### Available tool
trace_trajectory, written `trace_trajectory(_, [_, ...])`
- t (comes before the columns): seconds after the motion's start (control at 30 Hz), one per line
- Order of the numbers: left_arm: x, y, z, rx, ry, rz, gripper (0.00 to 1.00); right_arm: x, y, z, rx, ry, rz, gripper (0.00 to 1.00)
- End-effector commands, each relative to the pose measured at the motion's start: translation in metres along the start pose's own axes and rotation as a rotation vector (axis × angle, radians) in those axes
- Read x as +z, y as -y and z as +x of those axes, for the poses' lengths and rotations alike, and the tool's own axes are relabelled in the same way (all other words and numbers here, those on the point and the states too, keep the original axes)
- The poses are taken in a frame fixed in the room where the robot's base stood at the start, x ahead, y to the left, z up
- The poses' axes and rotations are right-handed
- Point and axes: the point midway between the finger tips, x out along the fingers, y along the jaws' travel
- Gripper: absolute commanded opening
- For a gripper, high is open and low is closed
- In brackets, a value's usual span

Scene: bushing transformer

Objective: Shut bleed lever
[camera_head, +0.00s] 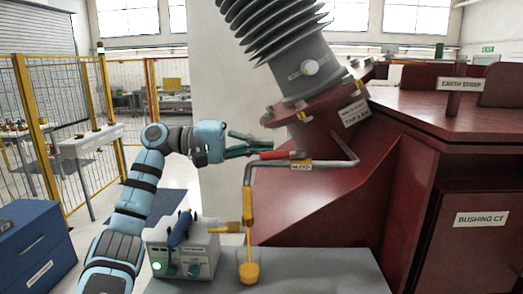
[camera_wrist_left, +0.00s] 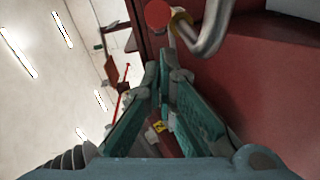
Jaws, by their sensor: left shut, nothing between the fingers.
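The bleed pipe (camera_head: 345,160) is a bent grey tube coming from the dark red transformer housing (camera_head: 310,205). It carries a yellow tag and turns down into an orange spout (camera_head: 247,208). The red bleed lever (camera_head: 276,155) lies nearly level along the top of the pipe. An orange stream runs from the spout into a clear beaker (camera_head: 248,268) holding orange liquid. My left gripper (camera_head: 263,145) is shut and empty, just left of the lever; contact cannot be told. In the left wrist view its fingertips (camera_wrist_left: 165,68) point toward a red round end (camera_wrist_left: 158,14) beside the pipe (camera_wrist_left: 212,30).
A test box (camera_head: 182,252) with a blue handle stands left of the beaker on a grey table (camera_head: 320,272). The ribbed bushing (camera_head: 275,40) rises above the housing. A yellow-framed fence (camera_head: 65,110) and a blue cabinet (camera_head: 35,250) are at left.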

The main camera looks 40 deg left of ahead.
Motion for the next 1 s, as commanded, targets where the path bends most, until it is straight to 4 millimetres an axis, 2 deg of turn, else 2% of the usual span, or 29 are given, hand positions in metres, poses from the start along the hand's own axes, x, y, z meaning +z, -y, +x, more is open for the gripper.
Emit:
trace_trajectory(0.33, [0.003, -0.001, 0.001, 0.0, 0.001, -0.001, 0.0, 0.015, 0.0, -0.001, -0.001, 0.025, -0.001, 0.4])
trace_trajectory(1.0, [0.011, -0.001, -0.001, -0.018, -0.082, -0.003, 0.0, 0.011, 0.002, 0.015, -0.001, 0.016, -0.001, 0.4])
